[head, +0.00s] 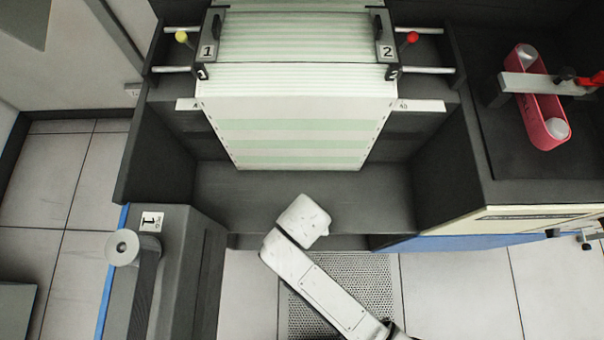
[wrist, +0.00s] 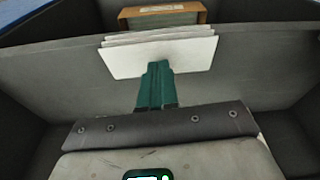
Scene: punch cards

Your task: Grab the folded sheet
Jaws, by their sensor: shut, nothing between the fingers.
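The folded sheet (wrist: 115,59) shows in the wrist view as white paper with several layered edges, at the upper middle. My gripper (wrist: 158,68) has green fingers that are shut together with nothing between them. The fingertips overlap the lower edge of the paper in the picture; whether they touch it I cannot tell. In the head view, green-striped continuous paper (head: 290,125) hangs from the printer's front. My white arm shows below it there, and my gripper is hidden.
A brown cardboard box (wrist: 128,21) holding stacked paper stands behind the white paper. Dark cabinet walls (head: 160,160) enclose both sides. A grey unit with a knob (head: 122,247) stands at lower left. A dark side surface at right bears a red holder (head: 541,105).

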